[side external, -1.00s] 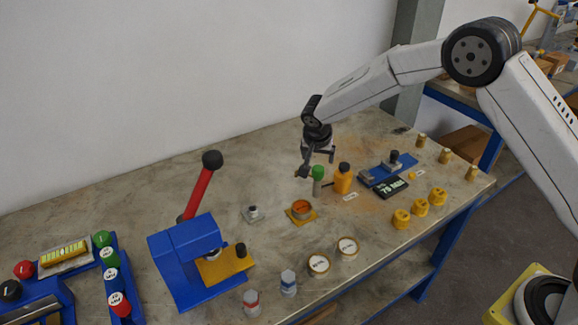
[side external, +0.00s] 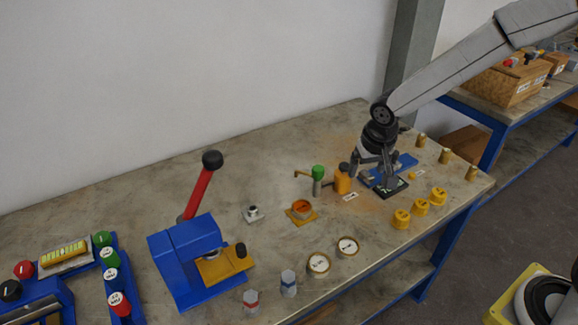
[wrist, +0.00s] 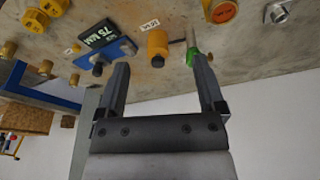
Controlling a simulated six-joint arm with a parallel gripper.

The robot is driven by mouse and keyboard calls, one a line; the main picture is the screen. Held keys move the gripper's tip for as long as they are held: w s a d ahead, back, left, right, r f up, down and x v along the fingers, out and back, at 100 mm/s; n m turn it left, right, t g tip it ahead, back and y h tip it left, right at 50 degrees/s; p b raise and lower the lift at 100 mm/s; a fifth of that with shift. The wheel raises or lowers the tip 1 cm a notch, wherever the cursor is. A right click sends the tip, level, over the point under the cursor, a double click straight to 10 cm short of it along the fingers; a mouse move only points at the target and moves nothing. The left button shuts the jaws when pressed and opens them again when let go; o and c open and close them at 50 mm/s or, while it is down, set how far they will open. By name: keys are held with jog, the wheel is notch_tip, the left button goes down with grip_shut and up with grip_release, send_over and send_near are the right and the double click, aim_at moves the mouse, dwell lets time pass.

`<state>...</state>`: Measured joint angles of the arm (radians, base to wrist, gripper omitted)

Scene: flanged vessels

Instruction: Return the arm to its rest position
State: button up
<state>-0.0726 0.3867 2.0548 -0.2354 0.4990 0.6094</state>
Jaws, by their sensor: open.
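My gripper (side external: 376,168) is open and empty. In the side view it hangs above the right part of the workbench (side external: 345,235), in front of the blue fixture (side external: 405,162) with the black display (side external: 393,189), which it partly hides. In the wrist view the two fingers of my gripper (wrist: 163,85) stand wide apart, with nothing between the tips. An orange bottle (wrist: 158,45) shows beyond them, and a green-topped post (wrist: 192,52) appears close to the right finger in the picture.
Yellow flanged pieces (side external: 421,207) and brass pieces (side external: 445,156) stand near the bench's right edge. A blue press (side external: 185,262) with a red lever (side external: 198,193) stands at left. Round gauges (side external: 319,264) lie near the front. A wall and a grey column (side external: 415,60) are behind.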

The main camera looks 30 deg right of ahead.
jog(key=s+d+n+y, duration=0.1)
jog(key=s+n, duration=0.3)
jog(key=s, duration=1)
jog(key=shift+s+r, duration=0.3)
